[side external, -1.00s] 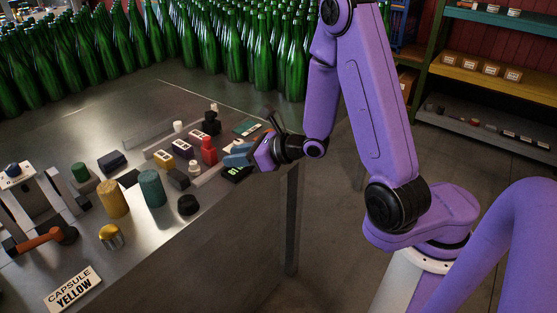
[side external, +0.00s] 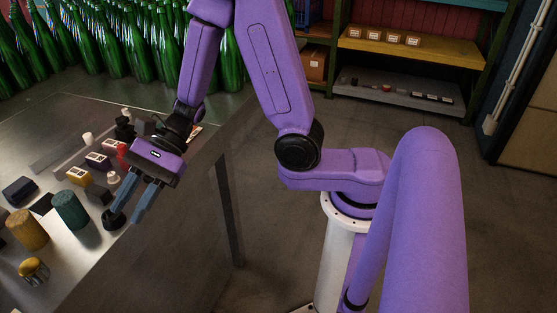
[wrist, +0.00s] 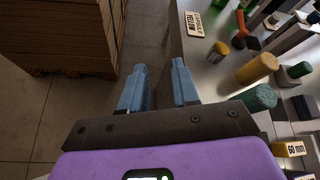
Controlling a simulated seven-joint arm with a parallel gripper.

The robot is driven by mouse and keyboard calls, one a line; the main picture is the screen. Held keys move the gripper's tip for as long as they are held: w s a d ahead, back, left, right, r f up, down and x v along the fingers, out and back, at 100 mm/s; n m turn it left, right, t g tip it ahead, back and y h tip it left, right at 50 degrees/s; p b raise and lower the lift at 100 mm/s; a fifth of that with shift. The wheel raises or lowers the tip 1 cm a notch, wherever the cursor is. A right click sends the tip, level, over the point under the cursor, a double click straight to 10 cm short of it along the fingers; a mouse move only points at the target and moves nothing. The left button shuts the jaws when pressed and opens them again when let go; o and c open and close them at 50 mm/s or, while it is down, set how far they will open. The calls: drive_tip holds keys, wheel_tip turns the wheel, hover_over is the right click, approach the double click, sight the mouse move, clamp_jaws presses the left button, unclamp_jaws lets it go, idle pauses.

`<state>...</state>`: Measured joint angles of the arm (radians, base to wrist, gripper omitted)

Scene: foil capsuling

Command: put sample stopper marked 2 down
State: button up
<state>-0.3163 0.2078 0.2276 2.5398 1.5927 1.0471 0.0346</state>
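My gripper (side external: 127,205) is open, with its two blue fingers apart and pointing down near the table's front edge. In the wrist view the gap between the fingers (wrist: 159,75) is empty. No mark 2 can be read on anything. Small pale stopper-like pieces stand on the table: one (side external: 113,177) left of my gripper, another (side external: 87,138) farther back. I cannot tell whether either is the sample stopper marked 2. A dark round piece (side external: 108,218) is partly hidden by a fingertip; I cannot tell whether they touch.
A teal cylinder (side external: 71,210), a yellow cylinder (side external: 27,229) and a gold capsule (side external: 34,270) stand left of my gripper. Yellow and dark labelled blocks (side external: 78,175) and a red piece (side external: 123,155) are behind. Green bottles (side external: 110,45) fill the back. Open floor lies right.

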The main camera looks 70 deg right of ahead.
drive_tip(key=s+d+n+g+h, duration=0.5)
drive_tip(key=s+n+g, duration=0.2)
drive_tip(key=s+n, duration=0.55)
drive_tip(key=s+d+n+t+h, duration=0.2)
drive_tip(key=s+d+n+h, duration=0.1)
drive_tip(key=d+n, duration=0.4)
drive_tip(key=s+d+n+t+h, duration=0.3)
drive_tip(key=d+n, duration=0.3)
drive_tip(key=n, duration=0.2)
drive_tip(key=shift+s+d+r+t+h, duration=0.3)
drive_tip(key=shift+s+d+h, duration=0.05)
drive_tip(key=shift+s+h, duration=0.25)
